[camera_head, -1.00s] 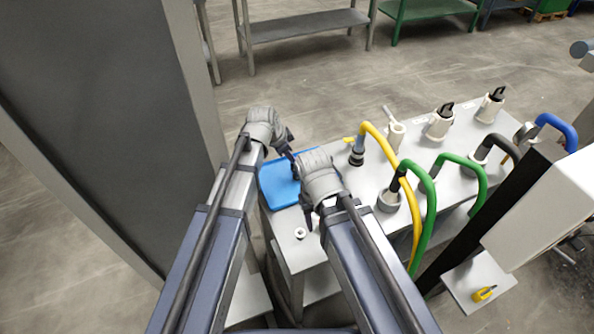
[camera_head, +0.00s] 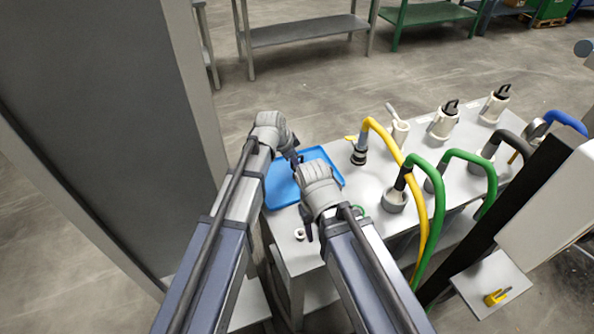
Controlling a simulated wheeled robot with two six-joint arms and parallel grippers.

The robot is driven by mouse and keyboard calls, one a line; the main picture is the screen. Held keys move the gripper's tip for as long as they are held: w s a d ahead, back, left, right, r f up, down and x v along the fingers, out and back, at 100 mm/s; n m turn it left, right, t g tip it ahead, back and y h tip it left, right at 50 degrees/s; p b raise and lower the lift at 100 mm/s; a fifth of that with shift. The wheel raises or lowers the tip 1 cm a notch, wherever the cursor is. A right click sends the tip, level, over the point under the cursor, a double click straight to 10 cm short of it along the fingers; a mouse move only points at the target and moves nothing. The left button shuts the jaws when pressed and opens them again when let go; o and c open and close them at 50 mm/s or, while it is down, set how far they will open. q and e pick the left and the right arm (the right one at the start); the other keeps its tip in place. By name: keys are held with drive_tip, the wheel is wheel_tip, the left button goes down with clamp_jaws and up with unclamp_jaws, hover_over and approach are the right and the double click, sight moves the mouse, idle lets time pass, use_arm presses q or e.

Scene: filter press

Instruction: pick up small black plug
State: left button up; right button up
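I cannot make out a small black plug for certain; the grippers hide part of the blue tray (camera_head: 279,193) and bench. My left gripper (camera_head: 295,158) points right and down over the tray's far-left part; whether its dark fingers hold anything is too small to tell. My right gripper (camera_head: 307,222) is over the tray's near-right edge, its dark fingers partly hidden behind its grey wrist, so its opening cannot be judged. A small white ring-shaped part (camera_head: 299,234) lies on the bench just left of the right gripper's fingers.
On the grey bench (camera_head: 375,187), a yellow hose (camera_head: 408,164), green hoses (camera_head: 462,157) and a dark hose rise to the right. White fittings with black tops (camera_head: 443,121) stand behind. A grey panel (camera_head: 95,120) bounds the left. A yellow item (camera_head: 496,297) lies on a low shelf.

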use_arm(q)
drive_tip(key=shift+c, duration=0.2)
clamp_jaws()
drive_tip(key=shift+r, duration=0.15)
use_arm(e)
drive_tip(key=shift+r, duration=0.15)
use_arm(q)
wheel_tip(320, 180, up, 10)
drive_tip(key=p, duration=1)
use_arm(e)
wheel_tip(320, 180, up, 10)
